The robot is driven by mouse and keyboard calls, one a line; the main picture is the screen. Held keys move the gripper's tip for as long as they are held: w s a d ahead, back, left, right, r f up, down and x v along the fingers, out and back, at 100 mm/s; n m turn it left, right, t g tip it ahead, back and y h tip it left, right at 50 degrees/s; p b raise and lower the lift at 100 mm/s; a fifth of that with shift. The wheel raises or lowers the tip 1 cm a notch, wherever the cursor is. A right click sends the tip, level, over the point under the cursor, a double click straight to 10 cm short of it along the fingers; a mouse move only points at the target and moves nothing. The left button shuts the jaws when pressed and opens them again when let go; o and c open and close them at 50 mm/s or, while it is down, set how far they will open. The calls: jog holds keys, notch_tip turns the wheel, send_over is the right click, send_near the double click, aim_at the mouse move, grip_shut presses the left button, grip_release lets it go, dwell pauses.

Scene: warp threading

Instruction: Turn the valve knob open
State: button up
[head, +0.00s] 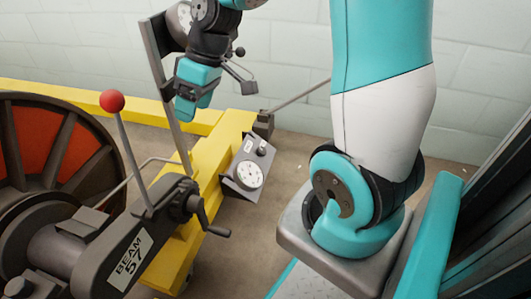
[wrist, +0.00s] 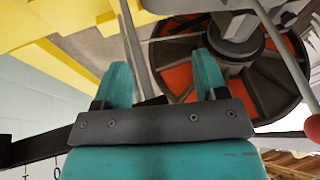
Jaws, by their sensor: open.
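A small grey box (head: 231,186) with a white round dial (head: 249,175) and a small dark knob (head: 262,149) sits beside the yellow frame in the head view. The knob looks like the valve knob; its turn position is too small to read. My gripper (head: 194,112) hangs above and left of the box, clear of it, with its teal fingers pointing down. In the wrist view my gripper (wrist: 163,75) has its two fingers apart with nothing between them. I cannot make out the knob in the wrist view.
A large orange and dark wheel (head: 64,143) stands left, also in the wrist view (wrist: 177,78). A red-balled lever (head: 113,101) and a dark crank (head: 213,225) stand near a "BEAM 57" arm (head: 127,257). A grey upright bar (head: 163,85) runs close beside my gripper.

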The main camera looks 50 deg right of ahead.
jog(key=w+d+f+m+t+b, duration=0.1)
jog(key=d+f, duration=0.4)
jog(key=d, duration=0.3)
jog(key=w+d+f+m, duration=0.1)
jog(key=w+d+f, duration=0.1)
jog(key=d+f, duration=0.35)
jog(key=t+h+b, duration=0.1)
jog(key=h+b, duration=0.1)
send_near(263, 150)
jog(key=shift+m, duration=0.3)
jog(key=b+x, duration=0.8)
jog(key=x, duration=0.1)
jog(key=shift+w+a+f, duration=0.1)
jog(key=shift+a+f, duration=0.05)
jog(key=shift+f, duration=0.15)
jog(key=c, duration=0.9)
